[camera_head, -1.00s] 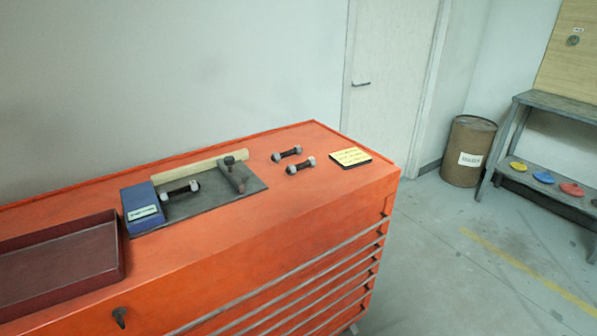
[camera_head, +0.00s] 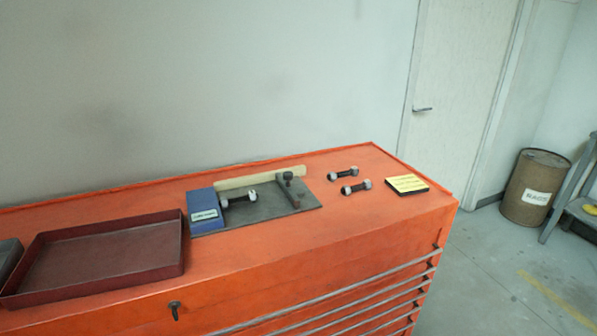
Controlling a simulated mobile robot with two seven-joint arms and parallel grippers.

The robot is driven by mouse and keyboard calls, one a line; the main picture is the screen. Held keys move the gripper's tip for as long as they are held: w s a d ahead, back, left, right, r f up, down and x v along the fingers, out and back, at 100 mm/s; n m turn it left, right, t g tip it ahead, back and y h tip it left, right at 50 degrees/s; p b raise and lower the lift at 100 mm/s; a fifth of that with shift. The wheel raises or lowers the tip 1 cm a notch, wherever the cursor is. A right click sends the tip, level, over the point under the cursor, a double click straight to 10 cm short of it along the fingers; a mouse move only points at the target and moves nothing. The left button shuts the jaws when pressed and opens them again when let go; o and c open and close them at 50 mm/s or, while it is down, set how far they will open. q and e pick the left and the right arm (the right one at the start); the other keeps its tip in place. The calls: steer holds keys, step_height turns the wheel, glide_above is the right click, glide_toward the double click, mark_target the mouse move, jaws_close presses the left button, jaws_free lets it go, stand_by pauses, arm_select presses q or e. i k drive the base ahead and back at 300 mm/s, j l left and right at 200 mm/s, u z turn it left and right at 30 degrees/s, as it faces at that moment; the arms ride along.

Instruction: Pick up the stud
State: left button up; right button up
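Several dark studs with pale nuts on their ends are on the orange tool chest (camera_head: 330,235). One stud (camera_head: 343,173) lies at the back right of the chest top. A second stud (camera_head: 356,187) lies just in front of it. A third stud (camera_head: 239,199) is on the dark plate of a fixture (camera_head: 267,210), beside its blue block (camera_head: 204,212). Which stud the task means cannot be told. Neither of my grippers shows in the head view.
An empty dark red tray (camera_head: 100,262) sits on the left of the chest top. A yellow-topped pad (camera_head: 407,184) lies near the right edge. A pale bar (camera_head: 260,178) runs along the fixture's back. A rusty barrel (camera_head: 533,188) stands on the floor at right.

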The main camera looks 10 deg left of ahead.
mark_target(252, 197)
steer(key=i+l+z, duration=0.15)
steer(key=i+z, duration=0.2)
steer(key=l+u, duration=0.5)
steer(key=l, duration=0.55)
steer(key=u, duration=1.25)
